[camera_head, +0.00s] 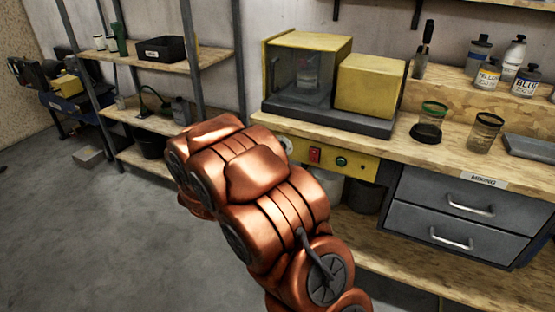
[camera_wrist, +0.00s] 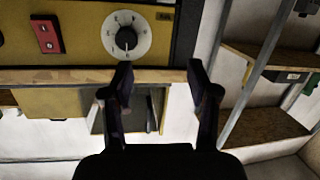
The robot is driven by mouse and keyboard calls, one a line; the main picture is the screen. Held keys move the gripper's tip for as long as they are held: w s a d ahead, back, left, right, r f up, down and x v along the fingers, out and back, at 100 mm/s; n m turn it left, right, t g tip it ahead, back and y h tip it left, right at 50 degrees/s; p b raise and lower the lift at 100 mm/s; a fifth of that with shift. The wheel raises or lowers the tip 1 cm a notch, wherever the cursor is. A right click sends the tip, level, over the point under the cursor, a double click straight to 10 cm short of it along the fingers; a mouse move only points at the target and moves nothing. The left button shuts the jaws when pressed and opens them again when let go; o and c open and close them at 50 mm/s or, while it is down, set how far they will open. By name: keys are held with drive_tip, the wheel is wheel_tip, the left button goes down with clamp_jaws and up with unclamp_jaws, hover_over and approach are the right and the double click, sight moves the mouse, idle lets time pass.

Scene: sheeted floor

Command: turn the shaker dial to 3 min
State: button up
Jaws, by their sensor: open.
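The shaker dial (camera_wrist: 116,48) is a round white disc with markings and a dark knob at its centre, set on a yellow panel in the wrist view. In the head view only part of the dial (camera_head: 287,144) shows beside my arm. Its numbers are too small to read, so I cannot tell the setting. The shaker (camera_head: 305,42) is a yellow machine with a clear-fronted chamber, above the panel (camera_head: 361,165). My gripper (camera_wrist: 160,75) is open and empty, its fingertips apart from the dial, below and to its right in the wrist view. My arm hides it in the head view.
A red switch (camera_head: 315,155) and a green button (camera_head: 341,161) sit on the same panel. The bench holds jars (camera_head: 484,132), bottles (camera_head: 514,54) and a tray (camera_head: 530,146). Grey drawers (camera_head: 470,205) are at right, shelves (camera_head: 165,68) at left.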

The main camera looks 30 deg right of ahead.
drive_tip(key=w+d+f+g+h, duration=0.1)
drive_tip(key=w+d+h, duration=0.1)
drive_tip(key=d, duration=0.7)
drive_tip(key=shift+d+m+h+b, duration=0.3)
drive_tip(key=shift+d+h+b, duration=0.1)
drive_tip(key=shift+h, duration=0.2)
clamp_jaws()
idle(0.4)
